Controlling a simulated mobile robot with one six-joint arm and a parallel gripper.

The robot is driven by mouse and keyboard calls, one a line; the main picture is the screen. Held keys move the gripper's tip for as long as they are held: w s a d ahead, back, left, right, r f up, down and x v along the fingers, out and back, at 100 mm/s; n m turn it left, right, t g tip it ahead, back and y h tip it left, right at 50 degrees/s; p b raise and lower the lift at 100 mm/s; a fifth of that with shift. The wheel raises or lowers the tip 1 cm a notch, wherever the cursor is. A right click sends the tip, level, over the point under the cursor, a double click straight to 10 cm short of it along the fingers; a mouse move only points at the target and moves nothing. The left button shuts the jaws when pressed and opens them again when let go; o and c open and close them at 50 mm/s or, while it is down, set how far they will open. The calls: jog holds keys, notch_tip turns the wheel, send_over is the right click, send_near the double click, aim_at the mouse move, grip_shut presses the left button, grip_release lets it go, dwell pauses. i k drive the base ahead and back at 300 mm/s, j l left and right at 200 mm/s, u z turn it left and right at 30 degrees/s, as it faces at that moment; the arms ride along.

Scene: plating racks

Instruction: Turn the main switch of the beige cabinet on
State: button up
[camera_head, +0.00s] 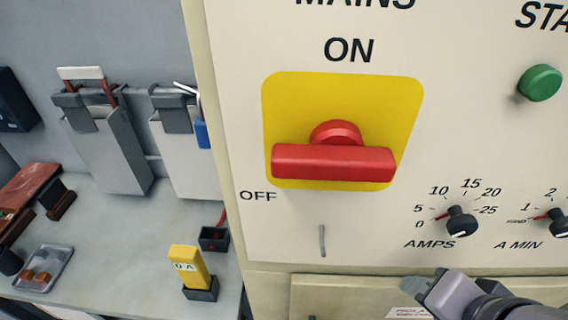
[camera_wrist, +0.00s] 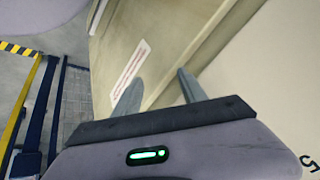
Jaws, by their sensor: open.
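The beige cabinet (camera_head: 232,120) fills the right part of the head view. Its main switch (camera_head: 333,162) is a red bar handle with a round hub on a yellow plate (camera_head: 385,100). The handle lies about horizontal, with "OFF" printed at the lower left of the plate and "ON" above it. My gripper (camera_head: 415,287) is low in front of the cabinet, below and right of the switch and apart from it. In the wrist view my gripper (camera_wrist: 157,88) has its two fingers spread with nothing between them. The switch is not in the wrist view.
A green button (camera_head: 540,83) and two black knobs, one for amps (camera_head: 462,222), are right of the switch. The space before the switch is clear.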

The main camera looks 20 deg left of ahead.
aim_at(335, 150)
jog(key=u, duration=1.4)
